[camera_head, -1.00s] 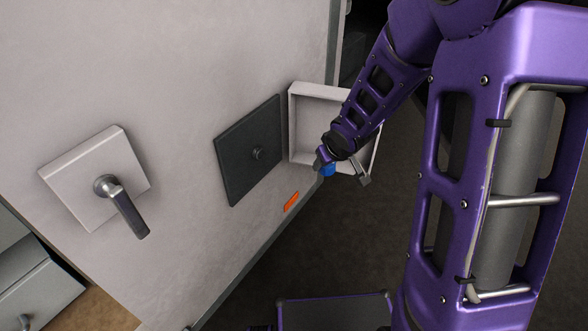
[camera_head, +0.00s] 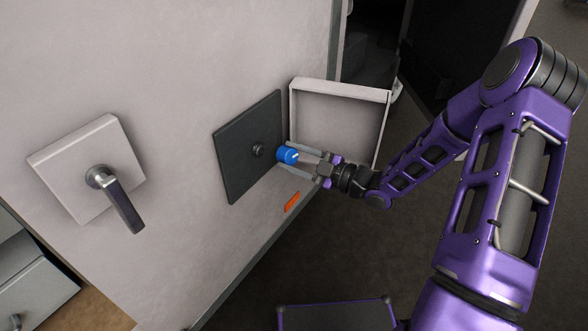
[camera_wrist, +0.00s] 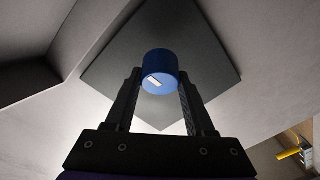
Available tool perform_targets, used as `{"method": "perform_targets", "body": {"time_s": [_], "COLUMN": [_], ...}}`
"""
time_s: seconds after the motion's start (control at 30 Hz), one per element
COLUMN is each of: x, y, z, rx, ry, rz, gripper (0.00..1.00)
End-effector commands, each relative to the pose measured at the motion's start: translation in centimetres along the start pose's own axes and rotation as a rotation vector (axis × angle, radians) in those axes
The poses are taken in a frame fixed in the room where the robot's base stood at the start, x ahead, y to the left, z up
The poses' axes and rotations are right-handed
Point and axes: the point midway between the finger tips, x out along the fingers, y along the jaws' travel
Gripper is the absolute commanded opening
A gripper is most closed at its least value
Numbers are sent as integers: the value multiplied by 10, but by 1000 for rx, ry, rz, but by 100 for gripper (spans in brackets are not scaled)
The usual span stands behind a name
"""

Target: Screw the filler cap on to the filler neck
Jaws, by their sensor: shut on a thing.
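The blue filler cap (camera_head: 287,154) is held between the fingertips of my gripper (camera_head: 298,160), which is shut on it. In the wrist view the cap (camera_wrist: 160,72) sits between the two dark fingers, a pale mark on its near face. The filler neck (camera_head: 258,150) is a small dark stub at the middle of the dark square plate (camera_head: 238,165) on the pale wall. The cap is to the right of the neck, apart from it in the head view. In the wrist view the cap hides the neck.
An open white box-like door or tray (camera_head: 340,86) stands right of the plate, close to my gripper. A grey lever handle on a pale square plate (camera_head: 72,190) is at left. An orange strip (camera_head: 292,201) is on the wall below. Dark floor lies open at right.

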Motion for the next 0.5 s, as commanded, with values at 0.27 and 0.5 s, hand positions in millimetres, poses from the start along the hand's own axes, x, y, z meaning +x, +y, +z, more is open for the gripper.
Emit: {"method": "perform_targets", "body": {"time_s": [0.27,0.5], "x": [-24,-30], "y": [-19,-20], "z": [-35,-41], "rx": [-51,-56], "ry": [326,356], "rz": [41,49], "gripper": [3,3]}}
